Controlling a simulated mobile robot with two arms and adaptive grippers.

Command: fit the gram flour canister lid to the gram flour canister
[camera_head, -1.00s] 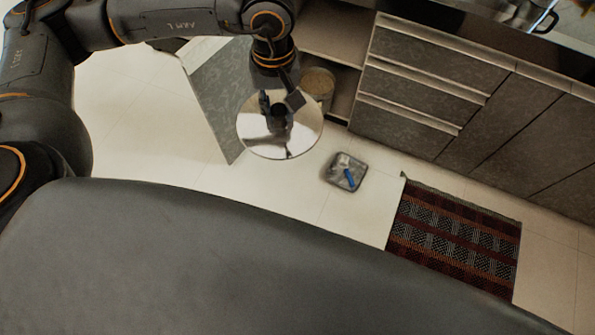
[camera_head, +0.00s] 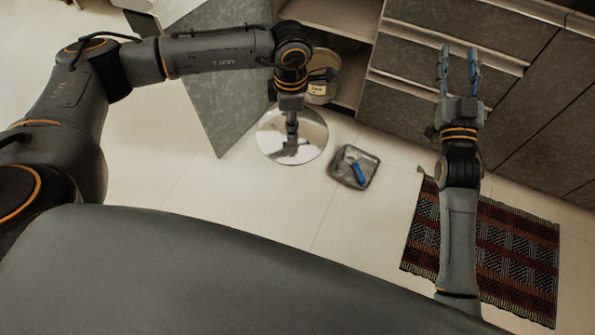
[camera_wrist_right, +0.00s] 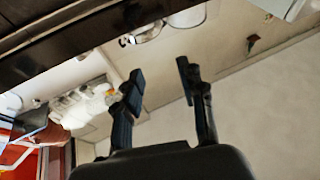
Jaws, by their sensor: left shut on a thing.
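The lid (camera_head: 312,134), a shiny round mirror-like disc, is held in the air above the floor by my left gripper (camera_head: 291,122). The gripper is shut on it from above, and the lid's face reflects the gripper. A round canister (camera_head: 320,88) with a pale label stands in the open cabinet, just behind and right of my left wrist. I take it as the gram flour canister; the wrist partly hides it. The lid is apart from it. My right gripper (camera_head: 459,60) is open and empty in front of the drawers; its spread fingers also show in its wrist view (camera_wrist_right: 160,80).
The cabinet door (camera_head: 228,95) hangs open left of the lid. A grey tray (camera_head: 370,178) with a blue-handled tool lies on the floor. A patterned rug (camera_head: 520,255) lies under my right arm. Drawers (camera_head: 405,110) line the right.

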